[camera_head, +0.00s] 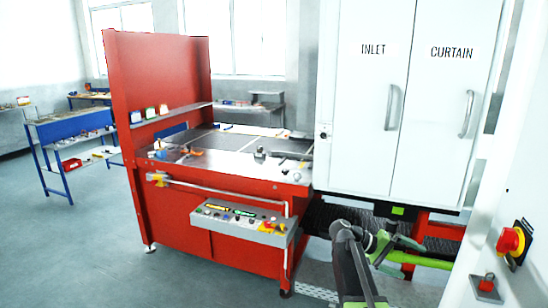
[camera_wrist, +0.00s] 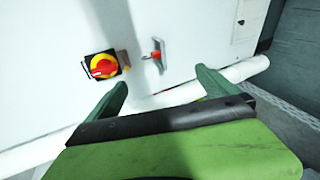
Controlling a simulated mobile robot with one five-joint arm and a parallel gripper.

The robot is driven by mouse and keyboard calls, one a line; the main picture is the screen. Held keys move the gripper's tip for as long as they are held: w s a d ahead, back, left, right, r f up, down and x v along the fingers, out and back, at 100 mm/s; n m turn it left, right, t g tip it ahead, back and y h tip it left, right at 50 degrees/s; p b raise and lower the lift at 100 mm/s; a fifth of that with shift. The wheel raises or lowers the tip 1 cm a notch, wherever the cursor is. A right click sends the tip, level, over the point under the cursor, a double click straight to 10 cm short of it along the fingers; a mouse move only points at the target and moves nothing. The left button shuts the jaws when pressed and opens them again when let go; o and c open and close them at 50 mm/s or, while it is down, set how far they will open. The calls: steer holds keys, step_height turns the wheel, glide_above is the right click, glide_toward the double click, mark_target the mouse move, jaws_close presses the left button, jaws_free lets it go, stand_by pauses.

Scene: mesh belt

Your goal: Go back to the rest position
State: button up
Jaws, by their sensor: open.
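My gripper (camera_wrist: 160,95) is open in the wrist view, with two green fingers apart and nothing between them. It faces a white panel (camera_wrist: 55,50) that carries a red rotary switch on a yellow plate (camera_wrist: 102,67) and a smaller red-tipped switch (camera_wrist: 155,56). A white pipe (camera_wrist: 180,95) crosses the picture behind the fingers. In the head view my arm is folded at the lower middle, with its green parts in front of the dark mesh belt (camera_head: 325,212). I cannot make out the fingertips clearly there.
A white cabinet (camera_head: 365,120) marked INLET and CURTAIN stands above the belt. A red workstation (camera_head: 160,215) with a control panel (camera_head: 240,222) is left of it. The white panel with the red switch (camera_head: 510,241) is close on the right. Open grey floor (camera_head: 80,250) lies at left.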

steer(key=s+a+f+t+y, duration=0.1)
steer(key=s+a+f+y, duration=0.3)
steer(key=a, duration=0.5)
steer(key=s+a+f+n+t+y, duration=0.1)
steer(key=s+a+f+y, duration=0.3)
steer(key=a, duration=0.5)
steer(key=s+a+f+n+y, duration=0.1)
steer(key=s+a+f+y, duration=0.3)
steer(key=a, duration=0.5)
step_height(320, 180, down, 3)
steer(key=shift+a+r+t+y, duration=0.1)
steer(key=shift+a+t+y, duration=0.25)
steer(key=shift+y, duration=0.35)
steer(key=shift+w+d, duration=0.1)
steer(key=shift+w, duration=0.05)
steer(key=shift+c, duration=0.2)
